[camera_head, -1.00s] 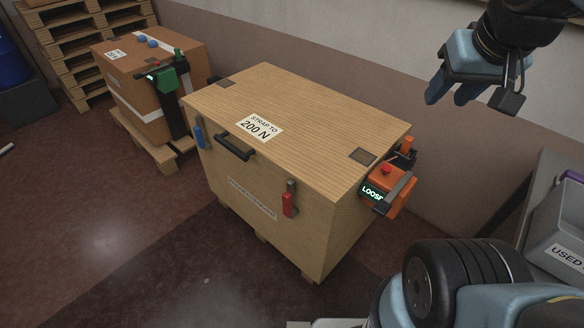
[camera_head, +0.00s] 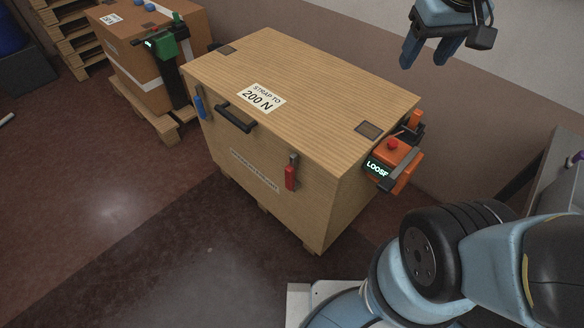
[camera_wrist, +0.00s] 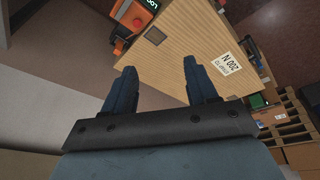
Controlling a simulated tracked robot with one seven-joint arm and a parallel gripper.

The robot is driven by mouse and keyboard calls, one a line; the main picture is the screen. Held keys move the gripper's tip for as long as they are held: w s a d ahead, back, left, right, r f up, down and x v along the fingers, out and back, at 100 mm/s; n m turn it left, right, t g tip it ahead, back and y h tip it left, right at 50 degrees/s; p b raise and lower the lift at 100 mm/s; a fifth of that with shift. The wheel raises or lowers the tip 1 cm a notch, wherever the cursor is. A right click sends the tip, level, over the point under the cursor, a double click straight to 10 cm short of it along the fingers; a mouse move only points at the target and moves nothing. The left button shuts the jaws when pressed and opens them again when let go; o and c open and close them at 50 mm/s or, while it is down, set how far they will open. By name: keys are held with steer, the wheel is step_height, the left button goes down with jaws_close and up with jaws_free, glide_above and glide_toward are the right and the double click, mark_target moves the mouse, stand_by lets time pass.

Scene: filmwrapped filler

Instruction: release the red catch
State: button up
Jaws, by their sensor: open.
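The red catch (camera_head: 290,177) is on the front face of the wooden crate (camera_head: 336,202), near its right corner. It hangs below a small grey metal piece just under the lid. A blue catch (camera_head: 199,105) is near the left corner of the same face. My gripper (camera_head: 427,58) is up at the top right, above and behind the crate, well apart from both catches. In the wrist view its two dark blue fingers (camera_wrist: 163,88) are spread with nothing between them, and the crate's lid lies beyond. The red catch does not show in the wrist view.
An orange device (camera_head: 396,163) reading LOOSE, with a red button, sticks out from the crate's right side. A black handle (camera_head: 236,120) is on the front. A strapped carton (camera_head: 140,58) with a green device stands behind left. The floor before the crate is clear.

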steer(key=w+a+f+n+g+h, duration=0.2)
steer(key=w+a+f+n+g, duration=0.15)
steer(key=w+a+f, duration=0.4)
steer(key=n+t+h, duration=0.3)
steer(key=n+h, duration=0.6)
steer(key=n, duration=0.3)
glide_above(287, 176)
steer(key=s+a, duration=0.2)
steer(key=s, duration=0.1)
step_height(287, 176, down, 26)
steer(key=s+a+f+n+t+h, duration=0.1)
steer(key=s+a+f+n+t, duration=0.2)
steer(key=f+n+t, duration=0.35)
steer(key=s+a+f+n+t, duration=0.3)
steer(key=f+t, duration=0.1)
steer(key=f, duration=0.5)
steer(key=x, duration=1.3)
steer(key=shift+w+d+f, duration=0.1)
steer(key=shift+w, duration=0.05)
jaws_close()
